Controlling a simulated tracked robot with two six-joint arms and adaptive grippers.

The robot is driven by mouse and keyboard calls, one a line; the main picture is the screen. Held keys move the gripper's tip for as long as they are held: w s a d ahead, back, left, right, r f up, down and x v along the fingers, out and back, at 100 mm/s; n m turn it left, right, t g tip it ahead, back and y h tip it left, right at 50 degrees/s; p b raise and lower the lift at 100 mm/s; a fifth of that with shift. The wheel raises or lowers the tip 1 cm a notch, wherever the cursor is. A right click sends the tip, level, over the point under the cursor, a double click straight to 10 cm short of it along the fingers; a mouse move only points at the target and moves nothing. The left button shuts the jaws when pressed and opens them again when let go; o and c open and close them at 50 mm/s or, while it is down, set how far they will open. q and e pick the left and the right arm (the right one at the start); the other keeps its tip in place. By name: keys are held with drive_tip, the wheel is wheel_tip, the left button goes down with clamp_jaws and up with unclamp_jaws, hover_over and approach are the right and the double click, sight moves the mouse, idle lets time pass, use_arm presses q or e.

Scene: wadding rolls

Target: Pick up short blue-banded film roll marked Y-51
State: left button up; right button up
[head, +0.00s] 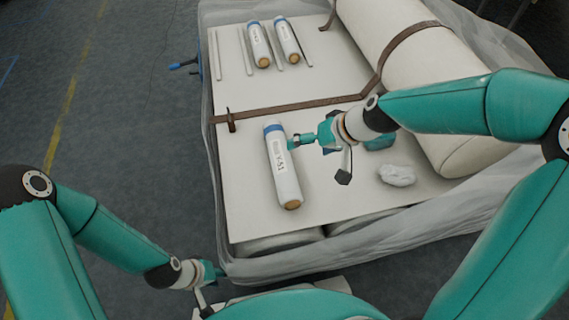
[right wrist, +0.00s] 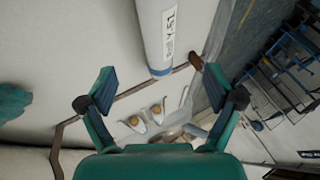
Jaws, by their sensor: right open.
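The white film roll (head: 283,170) with a blue band at its far end and a label that appears to read Y-51 lies on the white table top. In the right wrist view the roll (right wrist: 154,40) shows from above, its blue-banded end near the opening between the fingers. My right gripper (head: 318,160) is open and empty beside the roll, on its right; its fingers (right wrist: 160,85) are spread apart, and I cannot tell whether one touches it. My left gripper (head: 207,293) is low at the left, away from the roll and partly hidden.
Two similar blue-banded rolls (head: 259,45) (head: 288,42) lie at the back between thin rods. A brown strap (head: 290,108) crosses the table behind the near roll. A large white wadding roll (head: 410,60) fills the right side. A crumpled white wad (head: 397,175) lies right of my gripper.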

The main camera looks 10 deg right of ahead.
sight(288, 159)
drive_tip(key=b+x, duration=0.2)
drive_tip(key=x, duration=0.6)
drive_tip(key=shift+f, duration=0.2)
drive_tip(key=b+x, duration=0.1)
drive_tip(key=x, duration=0.1)
drive_tip(key=b+x, duration=0.1)
drive_tip(key=x, duration=0.1)
drive_tip(key=shift+s+d+f, duration=0.1)
drive_tip(key=shift+d, duration=0.15)
drive_tip(key=shift+w+a+f, duration=0.25)
drive_tip(key=shift+w+f, duration=0.05)
drive_tip(key=shift+f, duration=0.1)
drive_tip(key=shift+c, duration=0.4)
drive_tip(key=c, duration=1.6)
